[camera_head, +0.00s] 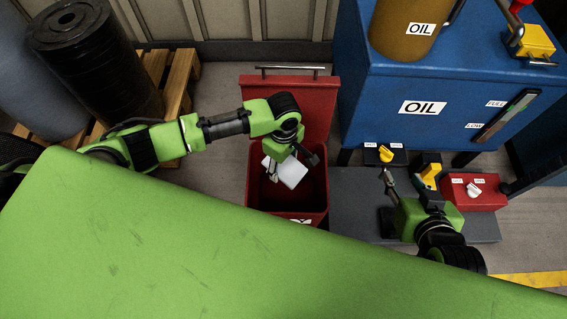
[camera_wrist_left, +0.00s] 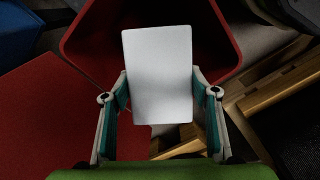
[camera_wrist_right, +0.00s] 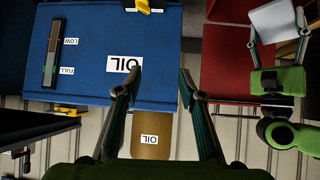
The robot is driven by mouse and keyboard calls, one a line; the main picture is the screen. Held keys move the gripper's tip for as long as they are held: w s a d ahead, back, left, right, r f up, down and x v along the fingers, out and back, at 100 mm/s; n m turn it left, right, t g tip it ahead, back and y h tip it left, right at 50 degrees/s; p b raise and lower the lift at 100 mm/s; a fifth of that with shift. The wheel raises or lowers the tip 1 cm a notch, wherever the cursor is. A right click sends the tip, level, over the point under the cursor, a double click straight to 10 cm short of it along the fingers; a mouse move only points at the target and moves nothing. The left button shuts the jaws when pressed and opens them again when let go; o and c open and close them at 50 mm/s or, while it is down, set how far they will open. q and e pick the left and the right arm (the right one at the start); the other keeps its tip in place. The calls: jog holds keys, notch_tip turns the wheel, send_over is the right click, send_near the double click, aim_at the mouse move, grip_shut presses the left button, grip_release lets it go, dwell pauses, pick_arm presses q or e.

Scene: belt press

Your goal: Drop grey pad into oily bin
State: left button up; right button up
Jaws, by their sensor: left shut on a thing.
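The pad (camera_head: 292,172), pale grey and flat, is held in my left gripper (camera_head: 278,166) over the open mouth of the red bin (camera_head: 252,190). In the left wrist view the pad (camera_wrist_left: 158,75) sits between both fingers, with the dark bin interior and red rim (camera_wrist_left: 72,42) behind it. The bin's white front label is partly cut off by my green body. My right gripper (camera_head: 388,182) is to the right of the bin; in the right wrist view its fingers (camera_wrist_right: 160,85) are apart with nothing between them.
The bin's red lid (camera_head: 301,103) stands open behind it. A blue cabinet (camera_head: 385,85) marked OIL is at the right, with a brown OIL container (camera_head: 398,45) on top. A red switch box (camera_head: 480,194) is at the lower right. A wooden pallet (camera_head: 182,78) is at the left.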

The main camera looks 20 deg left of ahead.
aim_at(284, 164)
pick_arm(q)
jog(key=shift+f+b, duration=0.55)
jog(key=shift+b, duration=0.05)
jog(key=shift+f+b, duration=0.45)
jog(key=shift+b, duration=0.2)
pick_arm(e)
jog(key=w+a+r+t+y, duration=0.1)
jog(key=w+r+t, duration=0.2)
jog(key=r, duration=0.3)
jog(key=w+a+r+t+y, duration=0.1)
jog(key=w+a+r+t, duration=0.1)
jog(key=r, duration=0.5)
jog(key=shift+w+a+r+t, duration=0.2)
jog(key=shift+w+t, duration=0.35)
jog(key=shift+t, duration=0.75)
pick_arm(q)
jog(key=o, duration=1.3)
pick_arm(e)
jog(key=shift+f, duration=0.1)
pick_arm(q)
jog(key=shift+o, duration=0.2)
jog(key=shift+f, duration=0.1)
notch_tip(284, 164, up, 12)
jog(key=shift+r, duration=0.1)
